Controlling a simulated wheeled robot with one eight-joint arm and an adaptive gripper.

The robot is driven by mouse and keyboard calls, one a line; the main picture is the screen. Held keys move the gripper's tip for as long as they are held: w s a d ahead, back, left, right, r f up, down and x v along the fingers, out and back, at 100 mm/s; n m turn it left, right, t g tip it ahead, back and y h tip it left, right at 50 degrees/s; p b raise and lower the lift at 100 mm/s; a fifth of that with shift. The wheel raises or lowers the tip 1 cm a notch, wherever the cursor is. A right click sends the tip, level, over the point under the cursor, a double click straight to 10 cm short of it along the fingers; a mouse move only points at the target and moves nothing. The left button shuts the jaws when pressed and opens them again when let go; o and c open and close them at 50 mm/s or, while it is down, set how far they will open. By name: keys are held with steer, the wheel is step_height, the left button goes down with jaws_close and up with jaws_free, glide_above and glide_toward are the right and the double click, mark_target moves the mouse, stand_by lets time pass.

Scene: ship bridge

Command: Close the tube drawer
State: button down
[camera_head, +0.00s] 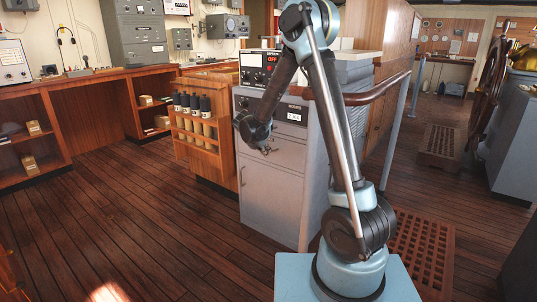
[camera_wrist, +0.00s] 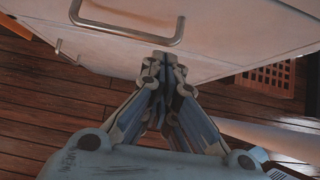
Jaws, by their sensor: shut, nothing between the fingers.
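The tube drawer (camera_head: 196,158) is a wooden rack with several black-capped, tan tubes (camera_head: 193,104) standing in it. In the head view it juts out in front of the wooden cabinet, left of the grey cabinet. My gripper (camera_head: 266,151) is in front of the grey cabinet, to the right of the tube drawer and apart from it. In the wrist view my gripper (camera_wrist: 161,62) is shut and empty, its fingertips together just below a metal handle. I cannot make out the tube drawer for certain in the wrist view.
The grey cabinet (camera_head: 262,190) has a metal handle (camera_wrist: 128,30) and stands close behind my gripper. A wooden handrail (camera_head: 375,92) runs to its right. Wooden shelves (camera_head: 50,130) line the left. The plank floor (camera_head: 130,215) at left is clear.

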steer(key=s+f+v, duration=0.1)
steer(key=v, duration=1.1)
steer(key=s+d+r+m+g+y, duration=0.2)
steer(key=s+d+m, duration=0.6)
steer(key=s+d, duration=0.15)
steer(key=s+d+r+m+g+y, duration=0.1)
steer(key=s+d+r+m, duration=0.1)
steer(key=s+d+m, duration=0.65)
steer(key=s+d+f+m, duration=0.2)
steer(key=s+d+m, duration=0.1)
steer(key=s, duration=0.3)
steer(key=s+d+f+m+g, duration=0.1)
steer(key=s+d+f+m, duration=0.2)
steer(key=s, duration=0.4)
steer(key=s+d+f+m+y, duration=0.1)
steer(key=s+d+f+m, duration=0.1)
steer(key=s+d+m, duration=0.3)
steer(key=shift+s+d+f+m, duration=0.25)
steer(key=shift+s+f+m, duration=0.1)
steer(key=shift+s+m, duration=0.35)
steer(key=shift+w+f, duration=0.2)
steer(key=shift+w, duration=0.3)
